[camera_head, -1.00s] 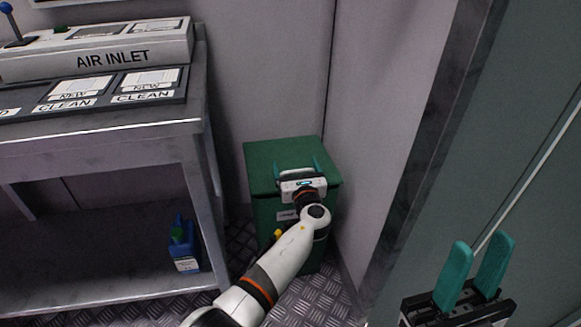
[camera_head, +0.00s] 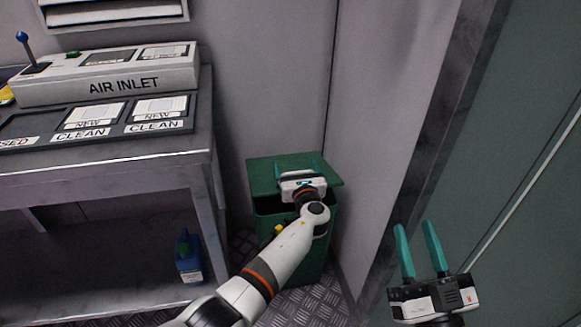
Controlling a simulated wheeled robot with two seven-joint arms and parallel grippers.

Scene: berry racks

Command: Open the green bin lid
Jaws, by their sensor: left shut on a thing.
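The green bin (camera_head: 316,255) stands on the floor in the corner between the bench and the wall. Its green lid (camera_head: 262,171) is raised a little at the front, with a dark gap between lid and bin. My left gripper (camera_head: 299,170) is at the front part of the lid and shut on it. The exact contact is hidden behind the gripper body. My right gripper (camera_head: 417,240) is open and empty at the lower right, apart from the bin.
A grey metal bench (camera_head: 150,165) with an AIR INLET panel (camera_head: 110,82) stands left of the bin. A blue bottle (camera_head: 188,258) is on its lower shelf. A wall (camera_head: 375,120) is close on the bin's right, with a dark green door-like panel beyond.

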